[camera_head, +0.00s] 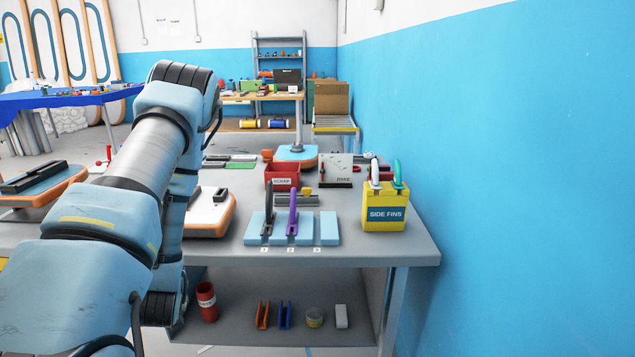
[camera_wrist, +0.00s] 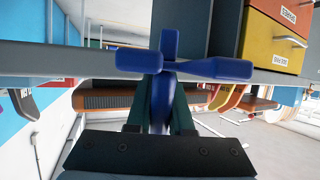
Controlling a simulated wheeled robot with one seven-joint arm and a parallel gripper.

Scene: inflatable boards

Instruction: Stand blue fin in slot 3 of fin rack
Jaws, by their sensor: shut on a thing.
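The light blue fin rack (camera_head: 326,238) stands on the grey workbench in the head view, with number labels along its front. A dark fin (camera_head: 268,212) stands upright in slot 1 and a purple fin (camera_head: 293,212) in slot 2. Slot 3 (camera_head: 326,222), at the right, is empty. In the wrist view my gripper (camera_wrist: 160,95) is shut on a blue piece, which appears to be the blue fin (camera_wrist: 225,69). Its lower part runs between the fingers, and its wider arms stick out beyond the tips. My gripper and the held fin do not show in the head view.
A yellow side fins box (camera_head: 384,214) with fins stands right of the rack. A red scrap bin (camera_head: 282,176) and low grey-yellow parts stand behind it. A white board (camera_head: 210,213) lies left. Several small items lie on the shelf below. A blue wall (camera_head: 500,160) bounds the right.

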